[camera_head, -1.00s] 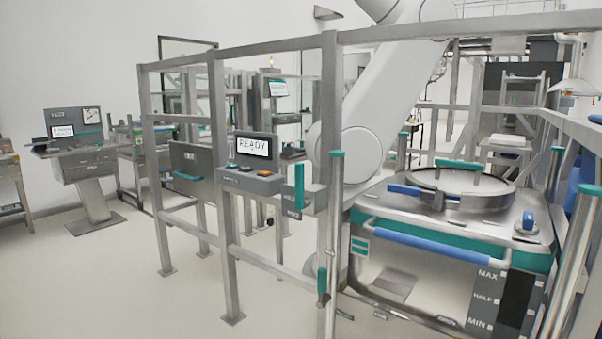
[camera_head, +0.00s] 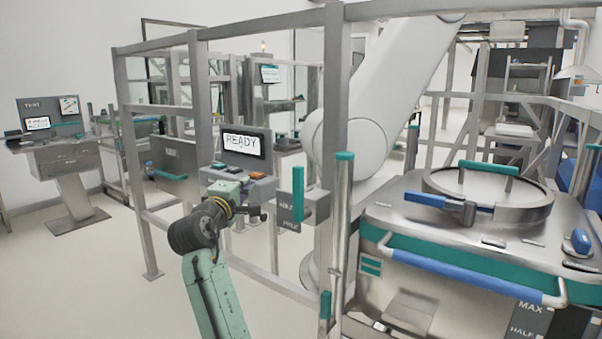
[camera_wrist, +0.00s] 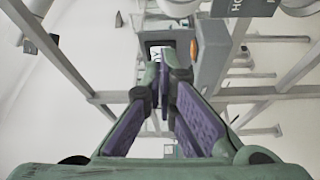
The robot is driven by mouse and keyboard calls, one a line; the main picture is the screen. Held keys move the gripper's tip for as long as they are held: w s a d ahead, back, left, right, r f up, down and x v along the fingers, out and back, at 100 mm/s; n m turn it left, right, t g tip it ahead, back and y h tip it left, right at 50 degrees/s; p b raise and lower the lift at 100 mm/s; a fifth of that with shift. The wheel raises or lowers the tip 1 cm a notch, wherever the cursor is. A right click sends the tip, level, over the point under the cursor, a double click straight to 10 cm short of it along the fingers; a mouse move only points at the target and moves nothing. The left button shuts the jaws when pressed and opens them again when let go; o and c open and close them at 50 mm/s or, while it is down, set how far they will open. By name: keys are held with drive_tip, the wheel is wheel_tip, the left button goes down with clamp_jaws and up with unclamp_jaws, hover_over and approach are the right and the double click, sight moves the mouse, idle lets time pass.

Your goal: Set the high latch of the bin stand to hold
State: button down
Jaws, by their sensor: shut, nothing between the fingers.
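The high latch (camera_head: 297,193) is an upright teal handle on a grey plate on the near fence post. The plate carries a HOLD label above a FREE label. A grey plate with part of a label (camera_wrist: 240,8) shows at the top; the teal handle is not clear there.
The console (camera_head: 242,165) reads READY and has coloured buttons. A lower teal handle (camera_head: 325,305) is on the same post. Fence rails and posts (camera_head: 336,100) cross the space. Open floor lies left.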

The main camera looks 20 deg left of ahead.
sight(302, 194)
drive_tip(key=w+d+h, duration=0.1)
drive_tip(key=w+d+f, duration=0.1)
drive_tip(key=shift+w+d+g+h, duration=0.25)
drive_tip(key=shift+d+g+h, duration=0.05)
drive_tip(key=shift+h, duration=0.1)
drive_tip(key=shift+w, duration=0.1)
drive_tip(key=w+p, duration=0.4)
drive_tip(key=w, duration=0.6)
drive_tip(key=shift+s+d+p, duration=0.25)
drive_tip(key=shift+d, duration=0.4)
drive_tip(key=shift+s+d+p, duration=0.3)
drive_tip(key=shift+d, duration=0.35)
drive_tip(key=shift+s+d+p, duration=0.25)
drive_tip(key=shift+d, duration=0.4)
